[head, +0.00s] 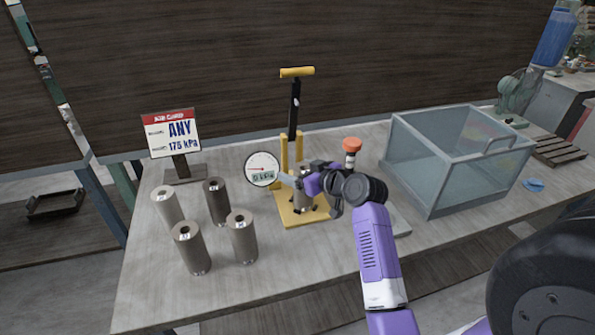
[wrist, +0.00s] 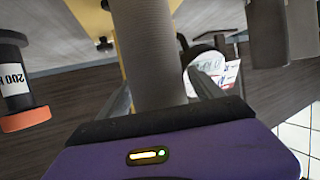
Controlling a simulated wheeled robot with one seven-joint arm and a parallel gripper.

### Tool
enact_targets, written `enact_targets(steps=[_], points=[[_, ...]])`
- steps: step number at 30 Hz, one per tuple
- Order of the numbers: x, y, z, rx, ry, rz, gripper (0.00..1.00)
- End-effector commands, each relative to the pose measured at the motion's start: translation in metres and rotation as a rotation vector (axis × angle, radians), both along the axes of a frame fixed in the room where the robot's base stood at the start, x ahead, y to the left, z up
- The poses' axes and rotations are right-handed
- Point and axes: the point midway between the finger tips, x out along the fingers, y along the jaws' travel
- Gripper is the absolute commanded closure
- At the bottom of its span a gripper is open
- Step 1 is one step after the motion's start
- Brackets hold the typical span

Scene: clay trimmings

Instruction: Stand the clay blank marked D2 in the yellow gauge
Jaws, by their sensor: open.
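The yellow gauge (head: 307,219) stands mid-table, with two uprights, a black-shafted pump handle (head: 296,100) behind and a round dial (head: 262,168) at its left. A grey cylindrical blank (head: 302,201) is upright at the gauge, partly hidden by my gripper (head: 305,184). In the wrist view this blank (wrist: 150,50) lies between my open fingers (wrist: 163,92), with gaps showing beside it. Its mark is not visible, so I cannot tell whether it is D2. Several other blanks stand at the left, including a dark one (head: 217,202); their top marks are too small to read.
A sign (head: 172,134) reading "ANY 175 kPa" stands behind the blanks. An orange-topped weight (head: 352,146) is just right of the gauge; its "200" label (wrist: 15,80) shows in the wrist view. A clear bin (head: 432,182) is at the right. The front table edge is clear.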

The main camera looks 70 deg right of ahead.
Motion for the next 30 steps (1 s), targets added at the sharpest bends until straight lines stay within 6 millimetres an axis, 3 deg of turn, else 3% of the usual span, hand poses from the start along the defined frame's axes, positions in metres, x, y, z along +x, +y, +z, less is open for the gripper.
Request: enact_targets(steps=[7, 21, 30], points=[[-0.007, 0.003, 0.005, 0.000, 0.000, -0.001, 0.24], [-0.081, 0.041, 0.035, 0.000, 0.000, -0.001, 0.24], [-0.100, 0.051, 0.044, 0.000, 0.000, 0.000, 0.24]])
